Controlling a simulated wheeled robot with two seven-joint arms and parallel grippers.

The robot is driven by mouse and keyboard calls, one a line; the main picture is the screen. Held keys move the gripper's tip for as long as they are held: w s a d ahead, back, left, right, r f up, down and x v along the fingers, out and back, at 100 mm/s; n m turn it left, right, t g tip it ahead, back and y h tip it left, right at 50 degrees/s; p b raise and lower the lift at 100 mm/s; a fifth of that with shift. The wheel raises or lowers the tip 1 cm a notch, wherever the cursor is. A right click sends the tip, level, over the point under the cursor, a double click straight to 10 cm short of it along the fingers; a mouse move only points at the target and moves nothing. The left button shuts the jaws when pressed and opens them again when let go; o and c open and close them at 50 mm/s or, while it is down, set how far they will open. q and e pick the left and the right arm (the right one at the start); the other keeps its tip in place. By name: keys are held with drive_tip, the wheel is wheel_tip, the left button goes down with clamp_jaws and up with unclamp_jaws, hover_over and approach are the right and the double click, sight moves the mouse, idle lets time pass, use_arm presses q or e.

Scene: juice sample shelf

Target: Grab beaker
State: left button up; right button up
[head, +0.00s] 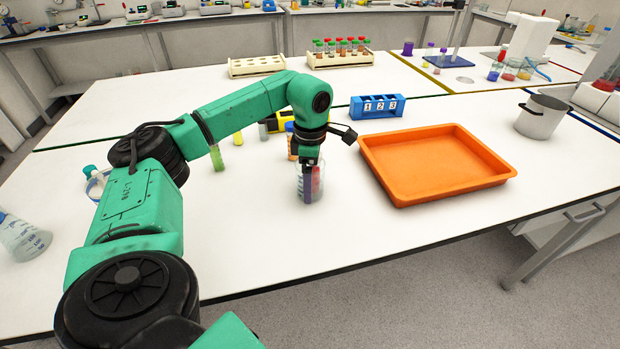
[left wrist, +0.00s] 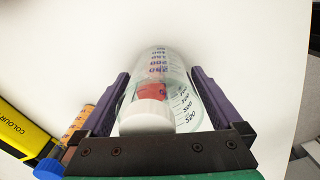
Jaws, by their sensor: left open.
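A clear glass beaker (head: 301,189) with printed volume marks stands on the white bench, under my left gripper (head: 311,188). In the left wrist view the beaker (left wrist: 178,72) lies between the two purple fingers of the left gripper (left wrist: 159,76), which are open on either side of it. A white round part (left wrist: 146,115) and a red patch (left wrist: 150,92) show within the beaker's outline; I cannot tell exactly what they belong to. The gripper hides part of the beaker in the head view. My right gripper is not in view.
An orange tray (head: 430,165) lies right of the beaker. A blue numbered rack (head: 377,106) and a metal pot (head: 541,117) stand beyond. The bench front is clear.

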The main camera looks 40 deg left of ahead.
use_arm(q)
drive_tip(key=c, duration=1.3)
drive_tip(key=shift+r, duration=0.15)
drive_tip(key=shift+c, duration=0.2)
